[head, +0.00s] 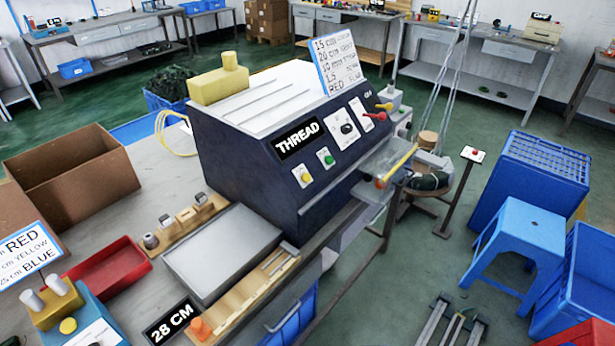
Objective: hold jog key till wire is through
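The dark blue machine (240,165) stands on the bench, with a display (298,138) reading THREAD. Its sloped front has a yellow key (305,175), a green key (326,157) and a black knob (347,129) on white plates. Their small labels are unreadable, so I cannot tell which is the jog key. A yellow wire (400,164) shows at the machine's right end, over a clear guard or tray, with an orange-red piece (380,183) at its near end. Another yellow wire loop (166,136) lies behind the machine's left side. My gripper is not in view.
A grey tray (228,255), wooden holders (180,222), a red bin (108,270) and a 28 CM sign (171,321) lie before the machine. An open cardboard box (72,172) is at left.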

